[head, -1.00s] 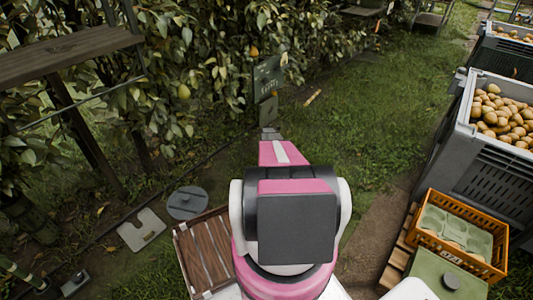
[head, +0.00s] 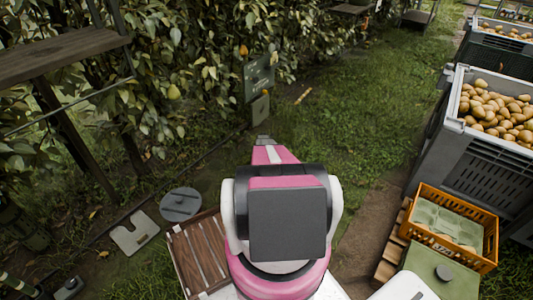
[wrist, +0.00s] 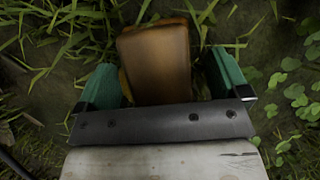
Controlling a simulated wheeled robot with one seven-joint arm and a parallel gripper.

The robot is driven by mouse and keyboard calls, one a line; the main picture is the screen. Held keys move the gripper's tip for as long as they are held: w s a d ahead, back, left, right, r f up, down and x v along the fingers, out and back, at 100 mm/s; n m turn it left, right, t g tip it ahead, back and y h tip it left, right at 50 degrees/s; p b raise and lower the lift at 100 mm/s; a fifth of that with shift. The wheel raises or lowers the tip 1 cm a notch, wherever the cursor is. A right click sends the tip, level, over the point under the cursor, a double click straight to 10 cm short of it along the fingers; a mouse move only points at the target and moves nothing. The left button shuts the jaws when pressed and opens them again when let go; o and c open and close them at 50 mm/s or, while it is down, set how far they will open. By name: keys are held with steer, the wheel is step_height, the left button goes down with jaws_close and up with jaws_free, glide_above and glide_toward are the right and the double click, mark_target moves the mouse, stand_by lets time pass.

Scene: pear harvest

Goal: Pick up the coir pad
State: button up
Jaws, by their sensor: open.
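The coir pad, a brown block with rounded corners (wrist: 156,62), shows in the wrist view at the top middle, over dark ground and grass. My gripper (wrist: 164,76) is open, with one green finger on each side of the block's near end. A gap shows between the block and the right finger; the left finger is closer, and I cannot tell if it touches. The block's near end is partly hidden by the dark gripper plate. In the head view my pink and white arm hides the pad and the fingers.
Leafy pear trees line the left, with a dark sign (head: 259,77) at their edge. A slatted wooden crate (head: 200,252) and a round grey lid (head: 181,204) lie left of my arm. A grey bin of pears (head: 480,165) and an orange crate (head: 450,238) stand right. Open grass lies ahead.

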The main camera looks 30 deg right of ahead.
steer(key=c, duration=1.1)
steer(key=shift+o, duration=0.2)
steer(key=shift+r, duration=0.5)
step_height(320, 180, up, 4)
steer(key=shift+s+f, duration=0.15)
steer(key=shift+f, duration=0.05)
steer(key=a+r, duration=0.6)
steer(key=a, duration=0.5)
steer(key=shift+w+a+r, duration=0.25)
steer(key=shift+w+a, duration=0.05)
steer(key=shift+w, duration=0.1)
